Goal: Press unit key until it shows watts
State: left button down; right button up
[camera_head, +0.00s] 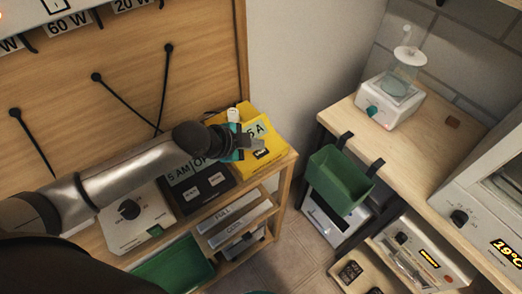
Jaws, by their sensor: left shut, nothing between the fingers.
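A yellow meter box (274,139) sits at the right end of the wooden shelf. Its pale display (259,129) is partly hidden by my left gripper, and the part that shows ends in "A", with what looks like a 5 before it. A small black key (262,154) with light lettering is on its front face, just below the gripper; the lettering is too small to read. My left gripper (257,144) is shut and empty. Its tips are over the box's face, close above the key; I cannot tell whether they touch. My right gripper is not in view.
Left of the meter stand a black box (187,207) with two keys and a white box with a black knob (130,209). A green bin (338,180) hangs on the right bench, beyond a floor gap.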

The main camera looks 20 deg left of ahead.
aim_at(257, 154)
pick_arm(q)
jog(key=shift+f, duration=0.1)
jog(key=shift+f, duration=0.35)
jog(key=shift+f, duration=0.35)
dwell(0.6)
dwell(0.4)
jog(key=shift+r+p, duration=0.75)
jog(key=shift+r, duration=0.1)
notch_tip(257, 154, up, 5)
jog(key=p, duration=0.5)
